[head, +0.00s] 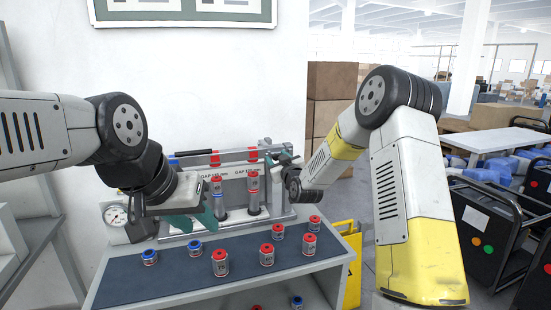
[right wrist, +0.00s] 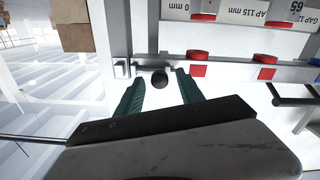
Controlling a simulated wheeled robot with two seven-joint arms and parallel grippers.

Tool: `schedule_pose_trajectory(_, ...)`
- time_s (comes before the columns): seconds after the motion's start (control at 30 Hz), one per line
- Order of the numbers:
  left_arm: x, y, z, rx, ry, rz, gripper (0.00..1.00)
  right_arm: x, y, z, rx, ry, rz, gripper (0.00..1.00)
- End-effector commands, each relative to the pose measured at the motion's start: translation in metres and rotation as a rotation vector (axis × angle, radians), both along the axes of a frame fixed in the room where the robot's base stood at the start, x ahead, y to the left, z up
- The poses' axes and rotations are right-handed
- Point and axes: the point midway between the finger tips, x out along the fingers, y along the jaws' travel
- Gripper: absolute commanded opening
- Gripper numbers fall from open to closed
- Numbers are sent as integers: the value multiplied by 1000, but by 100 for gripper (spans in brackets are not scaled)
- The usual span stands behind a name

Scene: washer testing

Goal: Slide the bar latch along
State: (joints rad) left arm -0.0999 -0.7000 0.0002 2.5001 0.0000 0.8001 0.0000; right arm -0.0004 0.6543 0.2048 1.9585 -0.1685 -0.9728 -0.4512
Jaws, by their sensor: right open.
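The bar latch (head: 228,158) is a grey horizontal bar with red bands across the top of the test stand (head: 285,211). A round black knob (right wrist: 160,79) shows at the end of the bar in the right wrist view. My right gripper (right wrist: 162,92) is open, with one teal finger on each side of the knob. I cannot tell whether either finger touches it. In the head view, my right gripper (head: 281,157) is at the stand's right end and hides the knob. My left gripper (head: 190,222) hangs over the bench at the stand's left; its jaw opening is unclear.
Several red-topped cylinders (head: 220,263) and blue-topped ones (head: 150,257) stand on the dark bench mat (head: 185,275). Two taller red-topped cylinders (head: 253,193) stand in the stand. A dial gauge (head: 116,215) is at left. Cardboard boxes (head: 331,82) are stacked behind at right.

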Motion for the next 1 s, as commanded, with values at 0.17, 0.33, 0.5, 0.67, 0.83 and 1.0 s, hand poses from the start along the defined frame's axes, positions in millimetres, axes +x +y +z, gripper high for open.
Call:
schedule_pose_trajectory(0.17, 0, 0, 0, 0, 0, 0, 36, 15, 6, 0, 1, 1, 1, 45)
schedule_pose_trajectory(0.33, 0, 0, 0, 0, 0, 0, 36, 18, 6, 0, 1, 1, 1, 45)
schedule_pose_trajectory(0.5, 0, 0, 0, 0, 0, 0, 36, 18, 6, 0, 1, 1, 1, 37)
schedule_pose_trajectory(0.67, 0, 0, 0, 0, 0, 0, 36, 18, 6, 0, 1, 1, 1, 5)
schedule_pose_trajectory(0.83, 0, 0, 0, 0, 0, 0, 36, 18, 6, 0, 1, 1, 1, 0)
schedule_pose_trajectory(1.0, 0, 0, 0, 0, 0, 0, 36, 18, 6, 0, 1, 1, 1, 0)
